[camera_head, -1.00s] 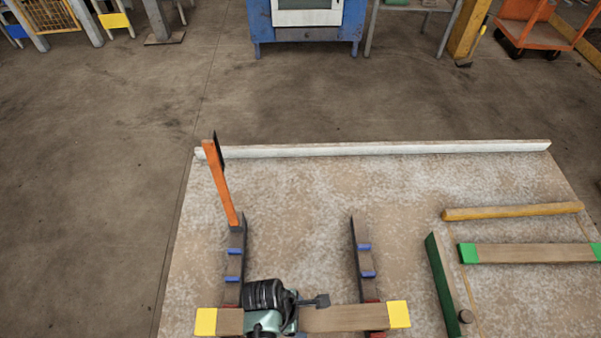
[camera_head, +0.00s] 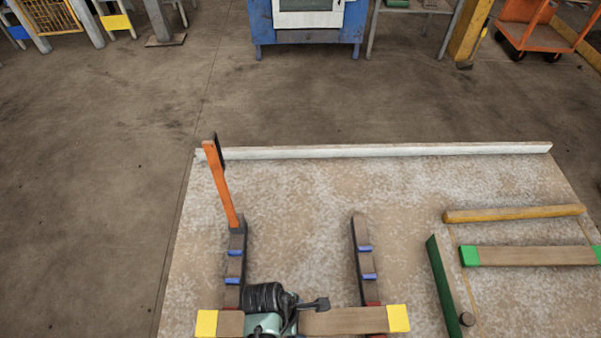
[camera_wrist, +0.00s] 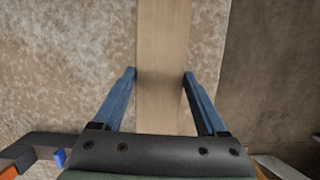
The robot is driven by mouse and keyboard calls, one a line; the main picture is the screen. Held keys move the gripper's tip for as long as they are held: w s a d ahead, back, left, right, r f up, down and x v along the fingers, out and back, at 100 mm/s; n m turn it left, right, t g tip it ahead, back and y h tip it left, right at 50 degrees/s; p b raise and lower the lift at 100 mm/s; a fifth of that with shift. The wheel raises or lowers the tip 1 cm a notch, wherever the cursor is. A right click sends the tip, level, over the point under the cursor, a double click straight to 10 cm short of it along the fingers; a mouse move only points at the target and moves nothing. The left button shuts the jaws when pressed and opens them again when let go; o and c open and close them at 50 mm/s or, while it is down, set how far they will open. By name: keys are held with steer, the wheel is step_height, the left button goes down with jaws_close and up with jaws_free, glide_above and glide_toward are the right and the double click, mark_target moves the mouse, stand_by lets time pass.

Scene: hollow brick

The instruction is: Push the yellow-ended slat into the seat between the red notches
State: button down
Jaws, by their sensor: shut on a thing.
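The wooden slat (camera_head: 345,321) with yellow ends lies crosswise over two dark-sided rails, the left rail (camera_head: 236,262) and the right rail (camera_head: 362,250), at the bottom of the head view. Red notch marks (camera_head: 373,304) show at the slat's far edge on the right rail; red on the left rail is partly covered. My gripper (camera_wrist: 160,74) has its blue fingers on either side of the slat in the wrist view and is shut on it. In the head view my wrist hides part of the slat. Whether the slat sits down in the seat cannot be told.
Blue notch marks (camera_head: 234,281) sit farther along both rails. An orange upright (camera_head: 221,188) stands at the left rail's far end. A green-ended slat (camera_head: 525,256), a green-sided block (camera_head: 449,287) and a yellowish bar (camera_head: 513,213) lie at right. The board's middle is clear.

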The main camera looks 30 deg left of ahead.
steer(key=shift+f+b, duration=0.8)
steer(key=shift+f, duration=0.3)
jaws_free()
steer(key=p+v, duration=0.2)
steer(key=v, duration=1.1)
stand_by(0.4)
